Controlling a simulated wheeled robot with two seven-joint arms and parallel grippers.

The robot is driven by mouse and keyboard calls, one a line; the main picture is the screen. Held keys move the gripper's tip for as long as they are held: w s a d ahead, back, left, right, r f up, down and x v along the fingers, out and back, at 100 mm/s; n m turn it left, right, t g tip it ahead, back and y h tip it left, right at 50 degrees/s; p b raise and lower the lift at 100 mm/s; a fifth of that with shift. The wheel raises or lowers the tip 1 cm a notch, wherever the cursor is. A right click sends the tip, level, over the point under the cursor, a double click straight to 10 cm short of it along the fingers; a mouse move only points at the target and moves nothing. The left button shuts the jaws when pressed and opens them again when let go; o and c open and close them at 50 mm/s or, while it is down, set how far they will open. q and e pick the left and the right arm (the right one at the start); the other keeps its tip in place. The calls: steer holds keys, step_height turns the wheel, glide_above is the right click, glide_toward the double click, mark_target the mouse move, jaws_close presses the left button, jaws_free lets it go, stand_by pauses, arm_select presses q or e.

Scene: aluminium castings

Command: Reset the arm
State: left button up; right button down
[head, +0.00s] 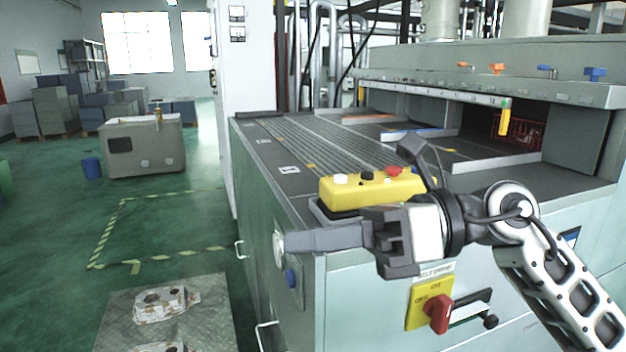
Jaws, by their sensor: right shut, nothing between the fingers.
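My right arm (560,285) comes in from the lower right. My right gripper (290,243) points to the left in front of the machine's near corner. Its fingers are together and hold nothing. Behind and just above it is a yellow control box (372,188) with white, black and red buttons, on the machine's near edge. The gripper hides part of the machine's front. My left gripper does not show.
The large pale green machine (480,300) fills the right side, with a yellow and red rotary switch (437,313) below my wrist. Aluminium castings (165,303) lie on a grey surface (215,325) at lower left. The green floor (60,230) at left is mostly clear.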

steer(key=w+d+f+n+t+h, duration=0.2)
steer(key=d+f+n+t+h, duration=0.15)
steer(key=f+n+t, duration=0.55)
steer(key=w+d+f+n+t+h, duration=0.15)
steer(key=d+f+n+t, duration=0.3)
steer(key=n, duration=0.85)
steer(key=w+d+f+n+t+h, duration=0.1)
steer(key=d+f+n+t+h, duration=0.2)
steer(key=f+n+t, duration=0.65)
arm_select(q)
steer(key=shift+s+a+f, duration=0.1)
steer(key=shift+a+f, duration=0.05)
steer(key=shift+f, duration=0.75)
arm_select(e)
steer(key=s+d+f+m+g+h, duration=0.2)
steer(key=s+f+m+g+h, duration=0.3)
steer(key=s+f+g, duration=0.5)
steer(key=s+f+m, duration=0.2)
steer(key=s+f, duration=0.1)
steer(key=f, duration=0.4)
steer(key=shift+d+g, duration=0.35)
steer(key=shift+g, duration=0.05)
steer(key=shift+s+f, duration=0.1)
